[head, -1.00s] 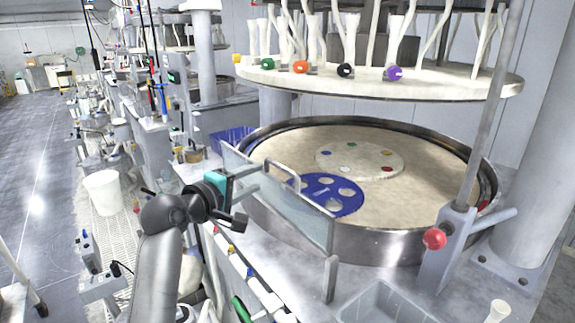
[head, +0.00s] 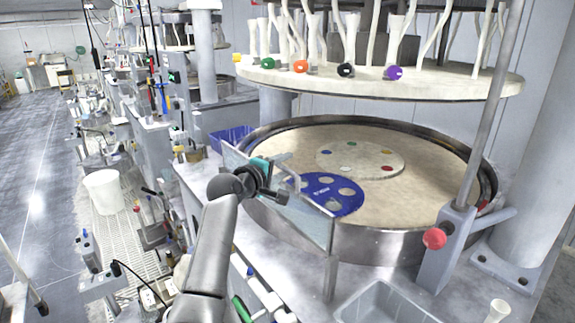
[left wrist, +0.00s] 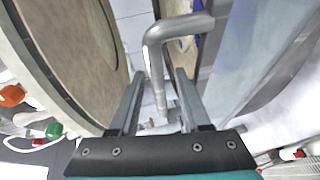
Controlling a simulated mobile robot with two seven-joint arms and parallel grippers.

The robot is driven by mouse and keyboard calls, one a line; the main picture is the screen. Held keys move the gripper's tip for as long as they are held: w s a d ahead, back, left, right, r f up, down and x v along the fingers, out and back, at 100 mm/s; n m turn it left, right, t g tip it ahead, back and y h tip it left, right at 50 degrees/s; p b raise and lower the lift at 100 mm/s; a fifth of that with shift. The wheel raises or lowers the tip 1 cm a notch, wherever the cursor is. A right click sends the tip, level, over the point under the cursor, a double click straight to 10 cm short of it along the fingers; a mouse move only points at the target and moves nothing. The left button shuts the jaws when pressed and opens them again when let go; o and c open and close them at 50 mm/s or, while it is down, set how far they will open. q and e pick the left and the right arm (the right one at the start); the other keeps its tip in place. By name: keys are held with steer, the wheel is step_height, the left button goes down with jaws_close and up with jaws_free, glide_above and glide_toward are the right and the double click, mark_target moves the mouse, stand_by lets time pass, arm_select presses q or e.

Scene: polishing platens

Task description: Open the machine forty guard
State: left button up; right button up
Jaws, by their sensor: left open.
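The guard (head: 312,224) is a clear upright panel with a metal frame, standing along the front left rim of the large round platen (head: 430,182). My left gripper (head: 281,178) is at the upper part of this panel in the head view. In the left wrist view my left gripper (left wrist: 159,74) is open, and a grey bent metal bar (left wrist: 154,56), seemingly the guard's handle, runs between its fingers. I cannot tell whether either finger touches the bar. My right gripper is not in view.
A blue perforated disc (head: 335,194) and a pale disc with coloured dots (head: 350,159) lie on the platen. A round plate (head: 440,86) with tubes hangs above. A red-knobbed lever (head: 434,239) stands at the right front. A grey basin (head: 375,305) lies in front.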

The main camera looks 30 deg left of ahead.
arm_select(q)
steer(key=shift+w+f, duration=0.15)
steer(key=shift+w, duration=0.9)
steer(key=shift+c, duration=0.2)
jaws_close()
stand_by(0.6)
